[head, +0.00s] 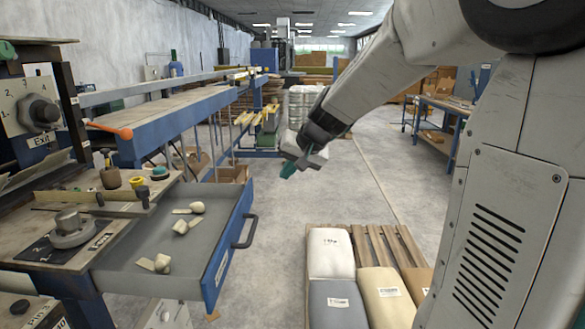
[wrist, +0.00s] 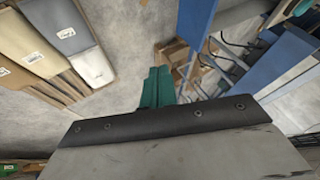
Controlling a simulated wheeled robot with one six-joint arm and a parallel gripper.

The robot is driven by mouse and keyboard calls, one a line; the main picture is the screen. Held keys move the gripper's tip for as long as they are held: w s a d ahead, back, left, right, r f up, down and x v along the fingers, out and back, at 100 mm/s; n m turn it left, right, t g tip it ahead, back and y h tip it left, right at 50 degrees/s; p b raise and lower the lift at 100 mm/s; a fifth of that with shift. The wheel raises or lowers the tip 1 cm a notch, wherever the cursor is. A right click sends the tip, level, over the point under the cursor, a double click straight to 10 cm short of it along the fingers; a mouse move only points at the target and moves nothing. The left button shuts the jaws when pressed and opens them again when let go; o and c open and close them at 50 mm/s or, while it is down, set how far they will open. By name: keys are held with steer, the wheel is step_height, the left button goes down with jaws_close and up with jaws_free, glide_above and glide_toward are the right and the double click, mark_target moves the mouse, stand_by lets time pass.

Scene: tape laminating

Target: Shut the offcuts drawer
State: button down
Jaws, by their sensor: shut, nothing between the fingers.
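The offcuts drawer (head: 222,262) stands pulled open on the left in the head view. It has a grey tray inside, a blue front and a black handle (head: 248,231). Several pale offcuts (head: 183,226) lie in it. My gripper (head: 288,170) is shut and empty, with teal fingers. It hangs in the air beyond and to the right of the drawer, clear of the handle. Its fingers show close together in the wrist view (wrist: 157,84). Blue panels stand at right in the wrist view; I cannot tell which is the drawer front.
A pallet (head: 383,240) with several filled bags (head: 330,254) lies on the floor right of the drawer. A workbench (head: 62,246) with a round knob and small items borders the drawer on the left. A blue conveyor frame (head: 175,120) runs behind it. Floor between drawer and pallet is clear.

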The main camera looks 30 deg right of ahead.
steer(key=w+a+f, duration=0.4)
steer(key=w+f, duration=0.1)
steer(key=w, duration=0.1)
steer(key=shift+a+f, duration=0.2)
steer(key=shift+a, duration=0.1)
steer(key=shift+w, duration=0.1)
